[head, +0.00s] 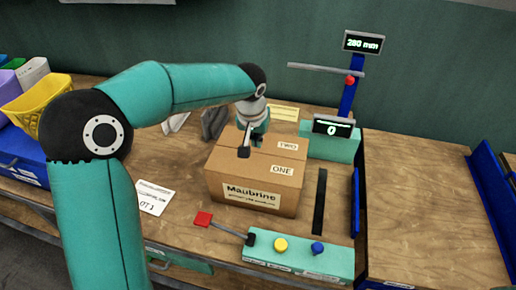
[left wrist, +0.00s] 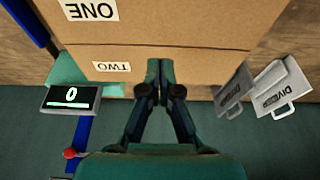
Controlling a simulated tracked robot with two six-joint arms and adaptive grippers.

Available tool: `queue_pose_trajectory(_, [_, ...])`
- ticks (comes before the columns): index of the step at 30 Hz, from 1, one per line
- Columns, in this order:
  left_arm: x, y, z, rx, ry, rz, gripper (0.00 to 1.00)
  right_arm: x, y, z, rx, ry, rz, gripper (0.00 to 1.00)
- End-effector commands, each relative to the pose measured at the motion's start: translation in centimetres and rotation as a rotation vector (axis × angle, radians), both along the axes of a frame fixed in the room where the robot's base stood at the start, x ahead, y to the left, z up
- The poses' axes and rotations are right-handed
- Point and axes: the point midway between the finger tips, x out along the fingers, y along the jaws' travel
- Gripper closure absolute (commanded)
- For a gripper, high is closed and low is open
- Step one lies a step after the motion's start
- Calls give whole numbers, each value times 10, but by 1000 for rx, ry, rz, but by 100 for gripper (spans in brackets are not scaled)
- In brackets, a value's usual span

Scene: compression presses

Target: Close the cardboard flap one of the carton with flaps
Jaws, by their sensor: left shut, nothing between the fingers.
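The brown carton (head: 230,190) stands upright on the wooden bench, with a "Maubrine" label on its front. Flap one (head: 255,171), labelled ONE, looks flat across the front half of the top. Flap two (head: 280,153), labelled TWO, looks flat across the back half, with a seam between them. In the left wrist view flap one (left wrist: 180,22) is at the top and flap two (left wrist: 210,60) below it. My left gripper (head: 244,152) is shut and empty over the carton's top. Its fingertips (left wrist: 160,68) show against flap two; I cannot tell if they touch.
Grey dividers (left wrist: 265,88) lie beside the carton's back. A press with a "0" display (head: 332,128) and a blue post stands behind right. A yellow bin (head: 38,100) is at left.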

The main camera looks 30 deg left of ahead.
Motion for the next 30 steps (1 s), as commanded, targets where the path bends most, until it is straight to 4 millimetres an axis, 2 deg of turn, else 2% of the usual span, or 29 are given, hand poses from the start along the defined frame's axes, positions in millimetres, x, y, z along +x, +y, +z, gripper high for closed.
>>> queue_pose_trajectory(3, [1,2,-20,0,5,2,100,0,0,6,0,0,0,69])
queue_pose_trajectory(9, [2,2,-40,0,1,2,100,0,0,9,0,0,0,69])
queue_pose_trajectory(22, [2,2,-45,-1,0,2,100,0,0,8,0,0,0,69])
queue_pose_trajectory(30, [4,2,-61,-1,1,1,100,0,0,-15,0,0,0,69])
